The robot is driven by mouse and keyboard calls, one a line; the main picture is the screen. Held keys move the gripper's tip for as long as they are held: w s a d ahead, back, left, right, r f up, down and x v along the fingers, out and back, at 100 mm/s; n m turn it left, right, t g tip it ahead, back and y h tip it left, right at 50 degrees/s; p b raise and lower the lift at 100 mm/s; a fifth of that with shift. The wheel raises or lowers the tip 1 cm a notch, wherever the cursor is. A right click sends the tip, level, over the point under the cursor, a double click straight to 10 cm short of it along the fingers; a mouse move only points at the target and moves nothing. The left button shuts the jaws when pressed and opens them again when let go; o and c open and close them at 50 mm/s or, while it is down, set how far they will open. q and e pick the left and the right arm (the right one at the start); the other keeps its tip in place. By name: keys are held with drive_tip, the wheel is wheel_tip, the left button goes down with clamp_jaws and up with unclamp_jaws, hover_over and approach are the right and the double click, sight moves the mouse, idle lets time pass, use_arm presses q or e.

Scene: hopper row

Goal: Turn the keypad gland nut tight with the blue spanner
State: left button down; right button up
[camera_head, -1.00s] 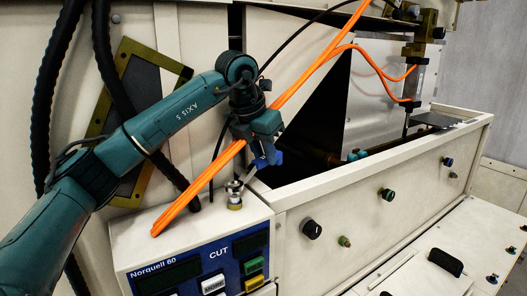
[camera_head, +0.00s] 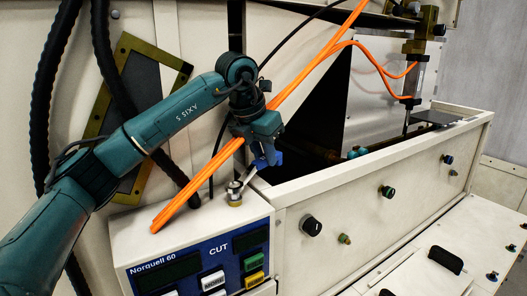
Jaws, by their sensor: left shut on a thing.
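My left gripper (camera_head: 262,150) points down above the back right of the keypad box and is shut on the blue handle of the spanner (camera_head: 270,160). The spanner's metal shaft slopes down left from the handle to the gland nut (camera_head: 234,188). The nut is a small metal and brass fitting standing on top of the keypad box (camera_head: 180,225). The spanner's end is at the nut's upper part; I cannot tell whether its jaw sits fully around it. My right gripper is out of view.
Orange cables (camera_head: 200,185) run diagonally close by the left gripper and the nut, ending over the box top. A black cable (camera_head: 216,160) hangs behind them. The white trough wall (camera_head: 375,165) with several knobs (camera_head: 311,227) stands to the right.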

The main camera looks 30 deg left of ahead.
use_arm(q)
drive_tip(key=shift+f, duration=0.2)
idle(0.9)
drive_tip(key=shift+f, duration=0.2)
drive_tip(key=shift+f+b, duration=0.3)
drive_tip(key=shift+f, duration=0.15)
idle(0.6)
drive_tip(key=shift+s+d+f+m+g+h+p, duration=0.15)
drive_tip(key=shift+s+d+m+h+p, duration=0.15)
drive_tip(key=shift+d+m, duration=0.45)
drive_tip(key=shift+s+d+r+m+g+h+p, duration=0.1)
drive_tip(key=shift+s+d+m+g+h+p, duration=0.15)
drive_tip(key=shift+d+m, duration=0.5)
drive_tip(key=shift+a+f, duration=0.1)
drive_tip(key=shift+a, duration=0.05)
drive_tip(key=shift+m, duration=0.3)
